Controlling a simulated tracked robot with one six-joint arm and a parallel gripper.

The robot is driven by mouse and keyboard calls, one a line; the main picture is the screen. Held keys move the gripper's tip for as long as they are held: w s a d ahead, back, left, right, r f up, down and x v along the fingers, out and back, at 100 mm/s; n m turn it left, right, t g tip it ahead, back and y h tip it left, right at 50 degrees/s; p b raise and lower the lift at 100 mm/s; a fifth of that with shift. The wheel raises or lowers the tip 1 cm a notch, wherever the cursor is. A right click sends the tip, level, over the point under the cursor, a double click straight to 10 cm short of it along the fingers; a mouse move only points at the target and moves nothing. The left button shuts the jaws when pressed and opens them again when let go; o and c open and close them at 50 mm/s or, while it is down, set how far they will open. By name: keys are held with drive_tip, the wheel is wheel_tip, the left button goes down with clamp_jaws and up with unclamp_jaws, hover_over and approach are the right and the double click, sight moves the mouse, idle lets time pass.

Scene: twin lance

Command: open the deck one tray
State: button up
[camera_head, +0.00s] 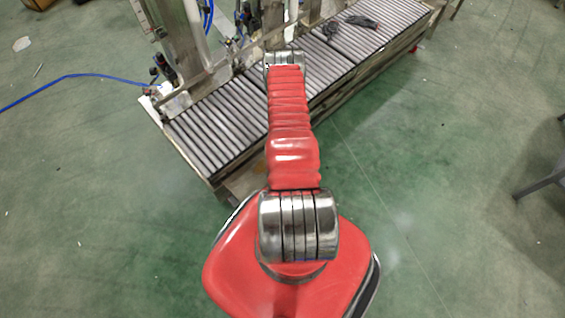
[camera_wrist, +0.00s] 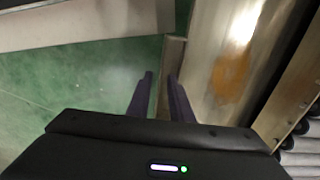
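My gripper (camera_wrist: 160,80) shows in the wrist view with its two dark purple fingers apart. A narrow grey metal edge (camera_wrist: 172,52) lies just beyond and partly between the fingertips. I cannot tell whether a finger touches it. A shiny metal panel (camera_wrist: 212,55) with an orange-brown patch is right of the fingers. I cannot make out which part is the deck one tray in either view. In the head view my red arm hides the gripper and the middle of the roller conveyor.
The roller conveyor (camera_head: 225,120) runs diagonally across the head view, with a frame of metal posts (camera_head: 185,45) behind it. A black cable (camera_head: 362,22) lies on its rollers. A blue hose (camera_head: 75,76) is on the floor at left.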

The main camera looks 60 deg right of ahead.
clamp_jaws()
idle(1.2)
